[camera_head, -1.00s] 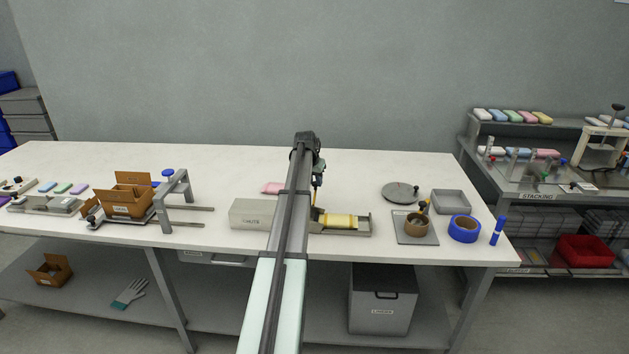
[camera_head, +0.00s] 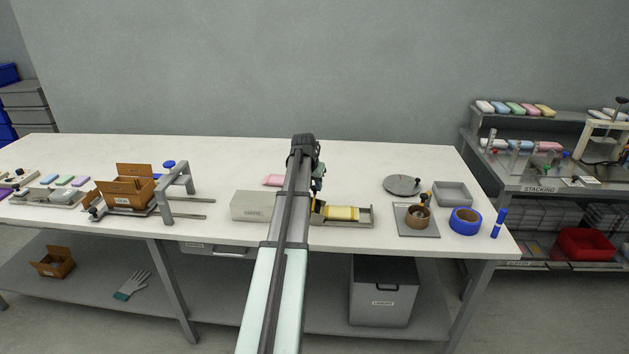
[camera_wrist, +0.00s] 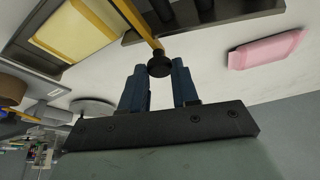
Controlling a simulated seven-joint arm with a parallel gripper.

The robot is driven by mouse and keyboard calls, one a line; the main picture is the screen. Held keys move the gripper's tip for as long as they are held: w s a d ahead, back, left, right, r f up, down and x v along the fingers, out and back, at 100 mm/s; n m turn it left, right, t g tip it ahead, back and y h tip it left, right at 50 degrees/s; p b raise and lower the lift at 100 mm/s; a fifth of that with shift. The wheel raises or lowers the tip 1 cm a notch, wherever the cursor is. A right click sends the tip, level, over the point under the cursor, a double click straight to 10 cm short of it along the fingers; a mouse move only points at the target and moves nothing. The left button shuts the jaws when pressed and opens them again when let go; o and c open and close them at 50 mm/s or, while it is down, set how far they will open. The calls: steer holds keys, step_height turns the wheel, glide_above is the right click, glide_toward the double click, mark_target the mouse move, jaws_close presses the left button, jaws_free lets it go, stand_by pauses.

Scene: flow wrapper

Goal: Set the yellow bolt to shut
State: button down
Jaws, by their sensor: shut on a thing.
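The yellow bolt (camera_wrist: 138,22) shows in the wrist view as a flat yellow bar ending in a round black knob (camera_wrist: 160,65). My gripper (camera_wrist: 160,82) has its blue fingers on either side of that knob and is shut on it. In the head view my gripper (camera_head: 318,184) is at the wrapper, just right of my arm, which hides most of the bolt. I cannot tell the bolt's setting. The wrapper's tray (camera_head: 365,222) holds a yellow roll (camera_head: 341,213); its grey box (camera_head: 251,206) stands left of my arm.
A pink pack (camera_wrist: 266,49) lies behind the wrapper, also in the head view (camera_head: 272,180). The back of the table is mostly clear.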

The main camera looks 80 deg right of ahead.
steer(key=shift+a, duration=0.2)
steer(key=c, duration=1.1)
jaws_free()
steer(key=shift+a, duration=0.1)
steer(key=shift+c, duration=0.2)
steer(key=o, duration=0.3)
steer(key=v, duration=1.3)
steer(key=shift+r, duration=0.4)
steer(key=shift+w, duration=0.1)
